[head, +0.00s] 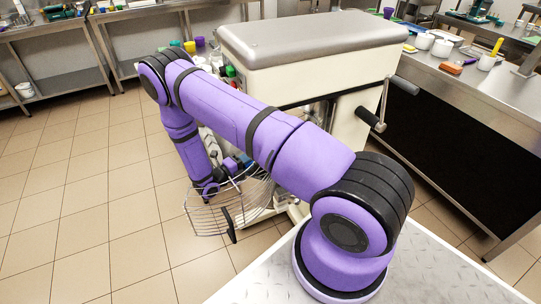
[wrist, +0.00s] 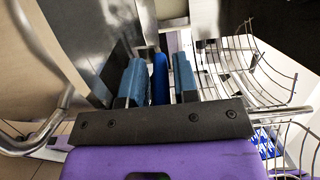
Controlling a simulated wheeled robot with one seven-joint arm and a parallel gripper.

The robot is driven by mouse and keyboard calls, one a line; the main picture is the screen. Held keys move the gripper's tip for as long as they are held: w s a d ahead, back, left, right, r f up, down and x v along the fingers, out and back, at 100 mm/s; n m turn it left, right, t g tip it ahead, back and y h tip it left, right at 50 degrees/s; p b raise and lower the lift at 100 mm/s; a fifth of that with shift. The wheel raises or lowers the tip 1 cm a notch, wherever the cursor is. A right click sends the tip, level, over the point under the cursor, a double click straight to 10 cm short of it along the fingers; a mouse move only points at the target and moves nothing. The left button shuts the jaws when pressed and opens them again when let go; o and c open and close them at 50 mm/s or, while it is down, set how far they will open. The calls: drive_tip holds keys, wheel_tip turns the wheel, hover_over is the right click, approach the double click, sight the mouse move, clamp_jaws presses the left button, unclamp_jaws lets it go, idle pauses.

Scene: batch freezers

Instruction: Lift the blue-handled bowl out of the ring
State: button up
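A blue handle (wrist: 160,80), which I take to be the bowl's, stands between the two blue-padded fingers of my gripper (wrist: 160,62) in the wrist view. Narrow gaps show on both sides of it, so my gripper looks open around the handle. A shiny steel surface (wrist: 88,35) lies ahead and to the left; I cannot tell whether it is the bowl. A bent steel tube (wrist: 45,128) at the left may belong to the ring. In the head view my own arm hides the bowl and most of the ring.
A curved wire guard (head: 205,218) sticks out at the freezer's lower front; its wires (wrist: 262,75) lie close right of my gripper. The cream freezer (head: 300,75) has a lever (head: 383,105) on its right. A counter (head: 500,85) stands at right. The tiled floor at left is clear.

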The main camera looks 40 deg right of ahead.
drive_tip(key=shift+d, duration=0.25)
clamp_jaws()
